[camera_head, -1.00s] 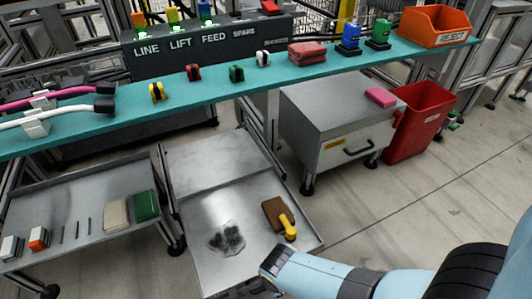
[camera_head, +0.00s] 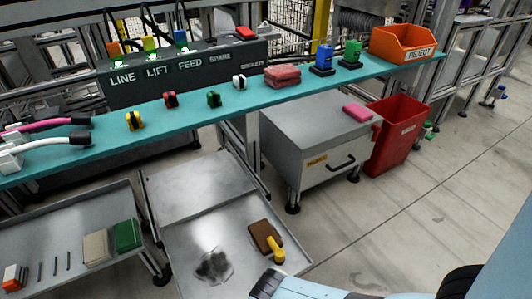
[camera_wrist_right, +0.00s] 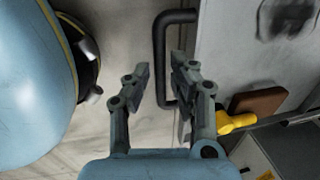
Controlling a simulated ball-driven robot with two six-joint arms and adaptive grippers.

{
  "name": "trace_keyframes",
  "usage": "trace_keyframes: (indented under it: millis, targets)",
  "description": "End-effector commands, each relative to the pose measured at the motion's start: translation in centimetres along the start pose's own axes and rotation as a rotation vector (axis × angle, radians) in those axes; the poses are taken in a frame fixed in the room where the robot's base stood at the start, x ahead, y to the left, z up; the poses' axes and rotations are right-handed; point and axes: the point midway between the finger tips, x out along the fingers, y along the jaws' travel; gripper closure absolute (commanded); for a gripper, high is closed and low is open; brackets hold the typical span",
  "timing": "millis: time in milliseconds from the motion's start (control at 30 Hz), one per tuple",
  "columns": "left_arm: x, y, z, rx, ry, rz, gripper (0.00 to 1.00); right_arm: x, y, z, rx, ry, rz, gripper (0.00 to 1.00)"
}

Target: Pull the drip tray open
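The drip tray (camera_head: 175,235) is a grey metal tray low at the bottom centre of the head view. A dark stain (camera_head: 213,265) marks its surface, and a brown block with a yellow handle (camera_head: 265,238) lies on it. In the right wrist view a black bar handle (camera_wrist_right: 161,60) runs along the tray's edge (camera_wrist_right: 222,60). My right gripper (camera_wrist_right: 160,70) is open, with its fingertips on either side of the handle bar; contact is unclear. In the head view my right arm enters at the bottom right, its gripper mostly cut off. My left gripper is not in view.
A teal shelf (camera_head: 190,112) with small switches spans above. A grey cabinet (camera_head: 290,150) with a black-handled drawer and a red bin (camera_head: 390,145) stand to the right. A side tray (camera_head: 60,225) holds blocks at left. The floor (camera_head: 420,210) right of the tray is clear.

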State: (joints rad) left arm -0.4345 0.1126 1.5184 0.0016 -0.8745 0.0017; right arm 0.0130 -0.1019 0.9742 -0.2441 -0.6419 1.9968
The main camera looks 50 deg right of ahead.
Motion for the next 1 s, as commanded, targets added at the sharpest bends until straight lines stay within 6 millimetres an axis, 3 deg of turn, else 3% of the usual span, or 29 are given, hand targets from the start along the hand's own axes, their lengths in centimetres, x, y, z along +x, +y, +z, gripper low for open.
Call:
trace_keyframes:
  millis: [600, 1000]
  targets:
    - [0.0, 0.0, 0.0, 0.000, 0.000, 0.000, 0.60, -10.0, 0.2, 0.0, 0.001, 0.000, 0.002, 0.77]
    - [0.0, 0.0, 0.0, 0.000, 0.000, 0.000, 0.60, -11.1, 0.1, -0.1, 0.001, 0.000, 0.003, 0.77]
